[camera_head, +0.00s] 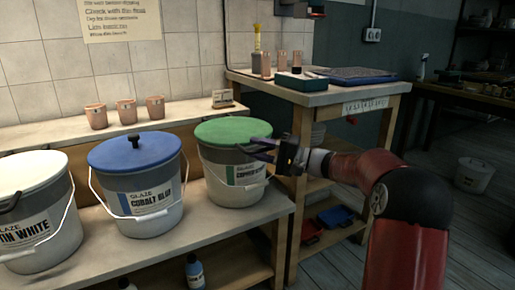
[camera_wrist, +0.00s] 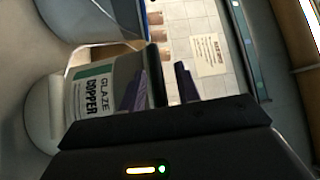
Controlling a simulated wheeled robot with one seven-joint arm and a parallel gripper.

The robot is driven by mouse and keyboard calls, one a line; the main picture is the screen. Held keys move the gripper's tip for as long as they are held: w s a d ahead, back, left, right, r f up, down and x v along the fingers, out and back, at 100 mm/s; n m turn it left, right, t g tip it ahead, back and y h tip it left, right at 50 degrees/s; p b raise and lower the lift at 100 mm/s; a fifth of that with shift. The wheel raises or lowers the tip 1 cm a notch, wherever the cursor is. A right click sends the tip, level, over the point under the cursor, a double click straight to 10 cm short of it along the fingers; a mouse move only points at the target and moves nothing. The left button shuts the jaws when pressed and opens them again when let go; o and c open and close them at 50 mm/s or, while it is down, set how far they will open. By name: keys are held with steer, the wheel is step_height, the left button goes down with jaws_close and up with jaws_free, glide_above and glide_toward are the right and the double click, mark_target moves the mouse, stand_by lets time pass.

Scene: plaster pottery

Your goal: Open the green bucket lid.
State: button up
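The green lid (camera_head: 232,131) sits flat on the glaze bucket labelled copper (camera_head: 234,188), at the right end of the bench. My gripper (camera_head: 258,149) is at the lid's right edge, its fingers pointing left toward the rim. In the wrist view the bucket (camera_wrist: 85,98) appears turned on its side, with its label facing me. My gripper (camera_wrist: 160,90) shows there with its fingers apart, one in front of the bucket's side and one beyond its top edge. I cannot tell whether a finger touches the lid. The lid's green top is not visible in the wrist view.
A blue-lidded bucket (camera_head: 134,185) and a white-lidded bucket (camera_head: 35,215) stand to the left. Small terracotta cups (camera_head: 126,111) line the ledge behind. A wooden table (camera_head: 325,94) with trays and cups stands close at the right. The space above the green lid is clear.

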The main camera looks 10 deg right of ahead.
steer(key=shift+w+a, duration=0.15)
steer(key=shift+a, duration=0.15)
jaws_close()
